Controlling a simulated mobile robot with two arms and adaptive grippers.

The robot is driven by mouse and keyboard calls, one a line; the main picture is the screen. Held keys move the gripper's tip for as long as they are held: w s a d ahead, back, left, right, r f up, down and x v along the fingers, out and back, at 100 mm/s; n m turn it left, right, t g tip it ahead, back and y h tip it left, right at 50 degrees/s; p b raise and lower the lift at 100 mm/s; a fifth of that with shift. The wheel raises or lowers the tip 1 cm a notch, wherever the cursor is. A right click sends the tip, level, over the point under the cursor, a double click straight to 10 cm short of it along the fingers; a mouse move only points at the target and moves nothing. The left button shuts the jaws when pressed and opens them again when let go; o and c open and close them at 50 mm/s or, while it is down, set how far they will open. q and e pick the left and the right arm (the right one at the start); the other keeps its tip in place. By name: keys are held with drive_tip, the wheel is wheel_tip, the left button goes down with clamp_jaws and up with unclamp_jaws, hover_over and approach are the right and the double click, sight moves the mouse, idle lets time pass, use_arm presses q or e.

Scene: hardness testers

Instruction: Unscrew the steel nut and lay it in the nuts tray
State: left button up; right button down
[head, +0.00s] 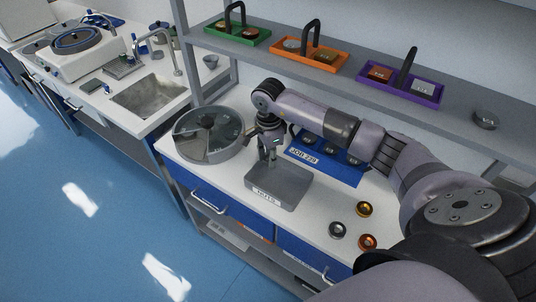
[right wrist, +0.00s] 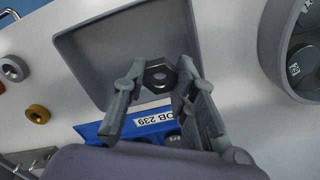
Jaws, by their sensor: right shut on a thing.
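My right gripper (head: 268,160) points down over the grey nuts tray (head: 290,192), whose front carries a label. In the right wrist view, the right gripper (right wrist: 158,82) is shut on the steel nut (right wrist: 160,66), a dark hexagonal ring between the fingertips. The grey tray (right wrist: 90,45) lies behind the nut in that view; I cannot tell how high the nut is above its floor. In the head view the nut is too small to make out. My left gripper is not in view.
A blue JOB 239 tray (head: 347,174) holds several dark pieces behind the nuts tray. A round divided container (head: 182,152) stands left. A gold ring (head: 364,209), a steel ring (head: 337,230) and a copper ring (head: 367,242) lie right. The shelf above holds three coloured trays.

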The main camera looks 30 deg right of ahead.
sight(268, 179)
wheel_tip(268, 179, down, 7)
drive_tip(key=b, duration=0.4)
drive_tip(key=shift+w+r+b, duration=0.1)
drive_tip(key=shift+r+b, duration=0.05)
drive_tip(key=shift+b, duration=0.15)
drive_tip(key=shift+f+b, duration=0.55)
drive_tip(key=shift+f, duration=0.1)
drive_tip(key=shift+s+a+f+b, duration=0.1)
drive_tip(key=shift+s+f+b, duration=0.1)
drive_tip(key=shift+f+b, duration=0.1)
drive_tip(key=c, duration=1.2)
unclamp_jaws()
drive_tip(key=shift+r, duration=0.1)
